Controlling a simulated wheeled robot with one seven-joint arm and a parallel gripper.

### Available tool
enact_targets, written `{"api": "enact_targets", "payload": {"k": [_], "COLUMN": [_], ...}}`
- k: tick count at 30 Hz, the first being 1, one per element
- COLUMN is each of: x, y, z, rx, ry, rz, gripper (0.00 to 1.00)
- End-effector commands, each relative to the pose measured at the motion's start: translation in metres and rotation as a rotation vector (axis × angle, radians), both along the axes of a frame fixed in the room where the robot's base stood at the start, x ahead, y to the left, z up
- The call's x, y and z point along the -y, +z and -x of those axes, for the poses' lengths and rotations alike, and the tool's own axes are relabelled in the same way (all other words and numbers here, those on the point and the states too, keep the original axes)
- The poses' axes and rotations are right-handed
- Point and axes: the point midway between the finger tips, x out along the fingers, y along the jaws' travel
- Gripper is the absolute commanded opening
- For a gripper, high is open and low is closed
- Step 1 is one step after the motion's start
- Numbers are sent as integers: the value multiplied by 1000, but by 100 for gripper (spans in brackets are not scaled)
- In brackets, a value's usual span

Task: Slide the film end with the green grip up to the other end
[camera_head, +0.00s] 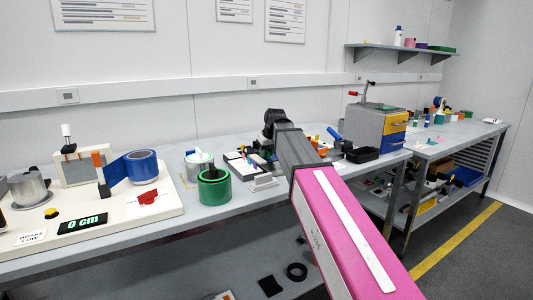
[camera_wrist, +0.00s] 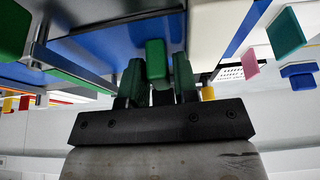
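A green grip block (camera_wrist: 156,48) shows in the middle of the wrist view, in front of blue flat surfaces (camera_wrist: 90,45) that may be the film or its bed. My gripper (camera_wrist: 158,68) has its two dark green fingers on either side of this block. A narrow gap shows between the block and each finger, so the fingers look open around it. In the head view my arm reaches over the bench, and its dark wrist (camera_head: 276,120) hides the fingertips. Small coloured parts (camera_head: 250,161) lie partly hidden beside the arm. I cannot make out the other film end for certain.
In the wrist view, green blocks (camera_wrist: 285,33) and a pink one (camera_wrist: 250,66) sit nearby.

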Motion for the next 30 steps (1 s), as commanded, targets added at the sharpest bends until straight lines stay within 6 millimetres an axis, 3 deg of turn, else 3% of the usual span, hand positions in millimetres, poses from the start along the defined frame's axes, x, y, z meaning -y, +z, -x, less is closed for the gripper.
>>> {"api": "enact_targets", "payload": {"k": [6,9,14,22,29,30], "x": [0,0,1,21,21,21], "y": [0,0,0,0,0,0], "z": [0,0,0,-12,-12,-12], "rx": [0,0,0,-1,0,1], "ry": [0,0,0,-1,0,0], "rz": [0,0,0,0,2,3], "gripper": [28,0,0,0,0,27]}}
